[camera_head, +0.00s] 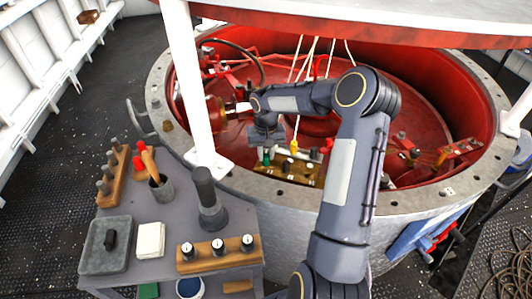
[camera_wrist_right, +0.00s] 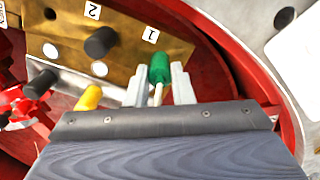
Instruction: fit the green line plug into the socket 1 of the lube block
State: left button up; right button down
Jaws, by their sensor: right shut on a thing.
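The lube block (camera_head: 285,178) is a brass block inside the red-lined drum. In the right wrist view the block (camera_wrist_right: 165,47) carries white labels 1 (camera_wrist_right: 151,35) and 2 (camera_wrist_right: 92,11). My right gripper (camera_wrist_right: 158,88) is shut on the green line plug (camera_wrist_right: 159,68), whose pale line runs back between the fingers. The plug's front end is by the block's edge, just below label 1. I cannot tell whether it touches the block or is in a socket; socket 1 is not clearly visible. The green plug (camera_head: 267,158) also shows small in the head view. My left gripper is out of view.
A yellow plug (camera_wrist_right: 88,97) and black cylindrical parts (camera_wrist_right: 101,42) are close beside the gripper. Pale lines (camera_head: 298,62) hang above the block. The drum's rim (camera_head: 240,185) surrounds the area. A workbench (camera_head: 150,215) with tools stands at left.

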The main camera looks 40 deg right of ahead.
jog(key=shift+f, duration=0.25)
jog(key=c, duration=1.2)
grip_release()
jog(key=shift+o, duration=0.2)
jog(key=shift+r, duration=0.15)
notch_tip(320, 180, up, 8)
jog(key=shift+f+b, duration=0.15)
jog(key=shift+b, duration=0.3)
